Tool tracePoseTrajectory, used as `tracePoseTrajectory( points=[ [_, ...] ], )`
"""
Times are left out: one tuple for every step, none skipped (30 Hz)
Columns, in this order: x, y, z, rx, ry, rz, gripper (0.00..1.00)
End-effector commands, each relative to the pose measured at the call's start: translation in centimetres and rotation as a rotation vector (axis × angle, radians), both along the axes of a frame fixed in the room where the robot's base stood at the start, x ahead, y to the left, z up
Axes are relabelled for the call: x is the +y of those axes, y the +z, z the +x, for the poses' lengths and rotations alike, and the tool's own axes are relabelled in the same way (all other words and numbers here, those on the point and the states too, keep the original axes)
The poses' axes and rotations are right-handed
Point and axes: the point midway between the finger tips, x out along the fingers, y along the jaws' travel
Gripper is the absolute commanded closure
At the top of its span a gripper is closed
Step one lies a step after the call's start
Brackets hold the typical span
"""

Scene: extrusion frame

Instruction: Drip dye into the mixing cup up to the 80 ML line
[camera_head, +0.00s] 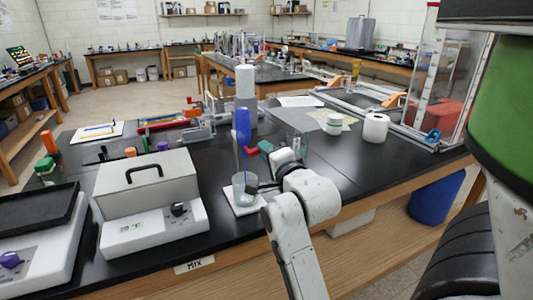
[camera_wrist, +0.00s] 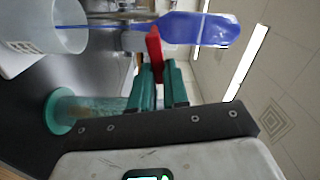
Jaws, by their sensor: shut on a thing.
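A blue dropper (camera_head: 242,126) with a fat bulb and a thin stem hangs upright over the mixing cup (camera_head: 244,189). The clear cup stands on a white square pad (camera_head: 243,208). In the wrist view the dropper bulb (camera_wrist: 200,29) lies sideways, its stem reaching left to the cup's (camera_wrist: 30,25) mouth. My gripper (camera_wrist: 160,68), with teal fingers, is shut on a red piece (camera_wrist: 154,45) that adjoins the dropper. The gripper (camera_head: 260,148) also shows just right of the dropper in the head view. The cup's marks and liquid level are too small to read.
A grey and white device (camera_head: 150,185) with a handle stands left of the cup. A white cylinder (camera_head: 246,84) stands behind the dropper. A greenish glass vessel (camera_wrist: 65,112) is near my gripper.

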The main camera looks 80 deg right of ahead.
Motion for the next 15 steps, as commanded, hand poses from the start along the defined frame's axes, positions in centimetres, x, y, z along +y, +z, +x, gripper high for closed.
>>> tracePoseTrajectory(
  points=[
    [-0.03, -0.14, -0.05, -0.001, -0.001, 0.005, 1.00],
    [-0.03, -0.14, -0.05, -0.003, -0.001, 0.007, 1.00],
    [-0.03, -0.15, -0.05, -0.005, -0.001, 0.008, 1.00],
    [-0.03, -0.15, -0.05, -0.006, -0.001, 0.009, 1.00],
    [-0.03, -0.15, -0.05, -0.006, -0.001, 0.009, 1.00],
    [-0.03, -0.15, -0.06, -0.006, -0.001, 0.009, 1.00],
    [-0.03, -0.15, -0.06, -0.006, -0.001, 0.010, 1.00],
    [-0.03, -0.15, -0.06, -0.006, -0.001, 0.010, 1.00],
    [-0.03, -0.15, -0.06, -0.005, -0.001, 0.009, 1.00],
    [-0.03, -0.15, -0.06, -0.005, -0.002, 0.009, 1.00],
    [-0.03, -0.15, -0.06, -0.005, -0.002, 0.009, 1.00],
    [-0.03, -0.15, -0.06, -0.005, -0.002, 0.009, 1.00],
    [-0.03, -0.15, -0.06, -0.005, -0.002, 0.009, 1.00],
    [-0.04, -0.16, -0.06, -0.005, -0.002, 0.009, 1.00],
    [-0.04, -0.16, -0.06, -0.005, -0.002, 0.009, 0.81]
  ],
)
